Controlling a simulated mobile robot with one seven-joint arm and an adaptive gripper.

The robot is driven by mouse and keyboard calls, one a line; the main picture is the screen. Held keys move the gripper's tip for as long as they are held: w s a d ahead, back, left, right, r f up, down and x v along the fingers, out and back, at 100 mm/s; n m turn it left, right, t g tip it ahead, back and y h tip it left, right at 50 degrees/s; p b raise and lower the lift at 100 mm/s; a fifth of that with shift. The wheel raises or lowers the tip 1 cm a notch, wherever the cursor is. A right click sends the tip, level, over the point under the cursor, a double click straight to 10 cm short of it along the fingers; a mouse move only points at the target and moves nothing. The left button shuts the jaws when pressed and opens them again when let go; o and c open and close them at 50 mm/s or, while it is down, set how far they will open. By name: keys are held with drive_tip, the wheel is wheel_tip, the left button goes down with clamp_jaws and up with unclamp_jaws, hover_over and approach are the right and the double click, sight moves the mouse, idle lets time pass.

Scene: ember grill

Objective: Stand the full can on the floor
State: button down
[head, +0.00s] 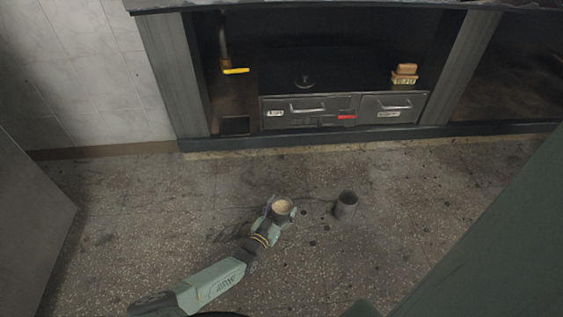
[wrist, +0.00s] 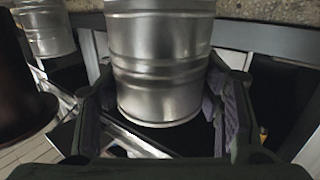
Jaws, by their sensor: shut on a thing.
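The full can (head: 282,209) is a grey metal can with pale tan contents showing in its open top. My gripper (head: 273,214) is shut on it, and the can looks about upright. In the wrist view, ribbed silver metal of the can (wrist: 160,60) fills the space between the purple-padded fingers of my gripper (wrist: 160,100). The can's far end runs out of the top of that view, so I cannot tell whether it touches the floor (head: 200,215).
A second, dark grey can (head: 346,205) stands on the floor just right of my gripper; small dark spots lie between. The grill unit (head: 330,140) with drawers, a yellow-ended tool (head: 236,71) and a brush-like block (head: 405,75) is behind. The floor at left is clear.

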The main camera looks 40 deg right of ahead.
drive_tip(key=shift+f, duration=0.1)
drive_tip(key=shift+c, duration=2.4)
unclamp_jaws()
drive_tip(key=shift+r, duration=0.35)
drive_tip(key=p+v, duration=0.1)
drive_tip(key=v, duration=1.1)
drive_tip(key=shift+p, duration=0.3)
drive_tip(key=shift+w+f, duration=0.1)
drive_tip(key=shift+w, duration=0.05)
